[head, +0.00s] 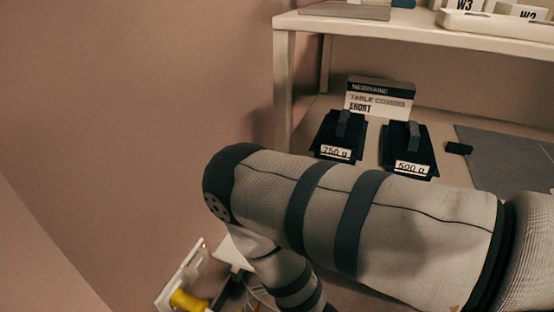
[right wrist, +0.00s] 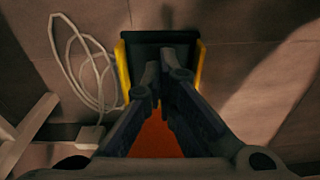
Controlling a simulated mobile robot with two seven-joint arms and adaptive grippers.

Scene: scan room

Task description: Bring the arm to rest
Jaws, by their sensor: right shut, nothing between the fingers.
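My right arm (head: 400,225) comes in from the right in the head view, padded in grey with dark bands. It bends at the elbow on the left and runs down past the bottom edge, so its gripper is not seen there. In the right wrist view my right gripper (right wrist: 157,82) is shut and empty, its fingers pointing away over a dark bin with yellow sides (right wrist: 121,70) and orange showing below the fingers. I cannot tell how far the fingertips are from the bin. My left gripper is in neither view.
Behind the arm, a shelf unit (head: 284,85) holds two black weights marked 750 g (head: 325,140) and 500 g (head: 395,155), with a table covers box (head: 380,97) behind. A white cable (right wrist: 85,65) lies left of the bin. A white item with a yellow part (head: 188,299) is low left.

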